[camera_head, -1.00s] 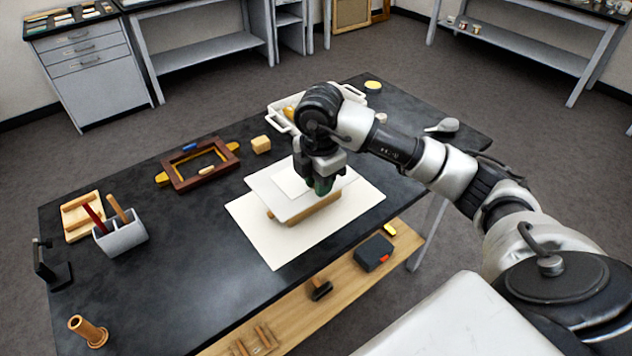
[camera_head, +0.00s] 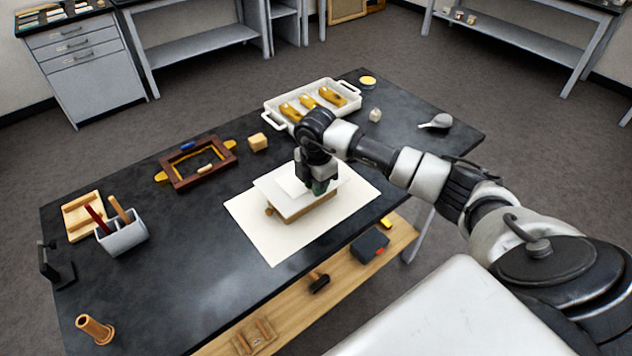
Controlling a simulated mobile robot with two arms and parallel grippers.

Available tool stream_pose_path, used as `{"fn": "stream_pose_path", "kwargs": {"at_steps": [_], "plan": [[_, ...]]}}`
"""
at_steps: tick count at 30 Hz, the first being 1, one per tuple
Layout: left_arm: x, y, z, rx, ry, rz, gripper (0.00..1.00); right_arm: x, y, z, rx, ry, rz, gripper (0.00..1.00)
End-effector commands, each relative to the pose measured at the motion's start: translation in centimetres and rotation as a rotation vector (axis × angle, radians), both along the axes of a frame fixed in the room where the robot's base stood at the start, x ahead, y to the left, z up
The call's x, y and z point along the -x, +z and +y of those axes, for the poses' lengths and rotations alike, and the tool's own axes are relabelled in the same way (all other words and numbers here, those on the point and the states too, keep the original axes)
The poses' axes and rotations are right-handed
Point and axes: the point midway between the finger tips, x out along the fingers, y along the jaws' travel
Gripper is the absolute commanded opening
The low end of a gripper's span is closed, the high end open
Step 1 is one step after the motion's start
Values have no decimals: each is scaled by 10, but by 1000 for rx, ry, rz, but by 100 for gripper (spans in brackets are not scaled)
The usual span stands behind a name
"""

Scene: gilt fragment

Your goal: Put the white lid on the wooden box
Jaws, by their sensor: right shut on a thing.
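The white lid (camera_head: 272,186) is a flat pale plate with a smaller raised square on top. It lies level over the wooden box (camera_head: 307,208), covering its top. Only the box's front side and a small knob at its left end show. The box stands on a cream sheet (camera_head: 259,233) on the black table. I cannot tell whether the lid touches the box or is just above it. My right gripper (camera_head: 319,189) points down at the lid's right part and is shut on it; the gripper hides that part. My left gripper is not in view.
A white tray (camera_head: 273,114) with yellow-brown pieces stands behind my right arm. A brown frame (camera_head: 176,176) and a small wooden block (camera_head: 258,142) lie at the back left. A grey tool holder (camera_head: 123,237) stands at left.

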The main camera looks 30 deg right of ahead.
Motion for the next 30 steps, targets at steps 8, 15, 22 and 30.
{"fn": "stream_pose_path", "kwargs": {"at_steps": [8, 15, 22, 30], "plan": [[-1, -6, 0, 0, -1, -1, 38, 0, -8, 0, 0, -1, -1, 0], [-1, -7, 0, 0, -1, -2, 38, 0, -11, 0, -1, -1, -1, 31], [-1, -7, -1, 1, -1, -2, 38, 0, -11, 0, -1, -1, 0, 47], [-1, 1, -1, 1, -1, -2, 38, 0, 1, 0, -1, 0, -1, 47]]}}
